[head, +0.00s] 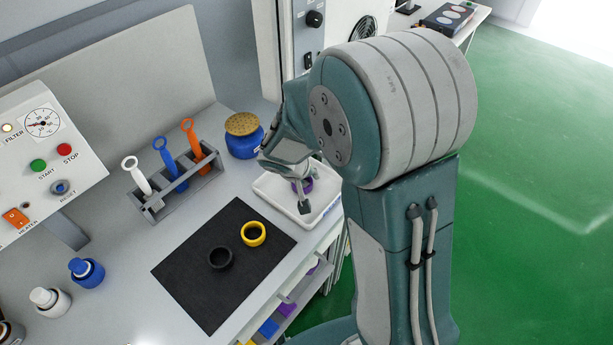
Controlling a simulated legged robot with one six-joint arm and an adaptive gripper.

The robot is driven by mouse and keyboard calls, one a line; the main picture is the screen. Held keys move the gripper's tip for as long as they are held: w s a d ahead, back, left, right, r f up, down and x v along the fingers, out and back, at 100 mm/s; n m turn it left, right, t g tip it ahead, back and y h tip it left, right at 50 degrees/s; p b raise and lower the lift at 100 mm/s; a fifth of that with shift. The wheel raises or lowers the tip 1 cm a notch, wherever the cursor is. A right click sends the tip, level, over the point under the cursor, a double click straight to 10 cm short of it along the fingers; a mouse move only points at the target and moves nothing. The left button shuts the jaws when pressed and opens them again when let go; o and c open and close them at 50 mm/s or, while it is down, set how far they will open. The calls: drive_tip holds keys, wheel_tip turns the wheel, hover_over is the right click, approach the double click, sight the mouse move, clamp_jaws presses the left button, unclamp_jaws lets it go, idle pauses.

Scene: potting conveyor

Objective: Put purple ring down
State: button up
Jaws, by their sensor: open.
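The purple ring (307,186) is in the white tray (268,196) at the right end of the bench, partly hidden by my gripper. My gripper (305,195) is over the tray, with its fingers pointing down around or just beside the ring. The jaws are open. I cannot tell whether a finger touches the ring. A yellow ring (254,234) and a black ring (220,258) lie on the black mat (190,285), to the left of and nearer than the tray.
A rack (158,204) holding white, blue and orange tools stands behind the mat. A blue jar (242,140) with a perforated tan top stands behind the tray. A control panel (45,150) and small bottles (86,271) are at left. The mat has bare room.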

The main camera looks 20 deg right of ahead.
drive_tip(key=v, duration=1.2)
drive_tip(key=s+d+r+t+y, duration=0.1)
drive_tip(key=s+r, duration=0.3)
drive_tip(key=s, duration=0.4)
drive_tip(key=s+d+r+n+t+y, duration=0.1)
drive_tip(key=s+d+r+y, duration=0.2)
drive_tip(key=s, duration=0.6)
wheel_tip(320, 180, up, 2)
drive_tip(key=shift+r+y, duration=0.2)
drive_tip(key=shift+y, duration=0.1)
drive_tip(key=shift+a, duration=0.2)
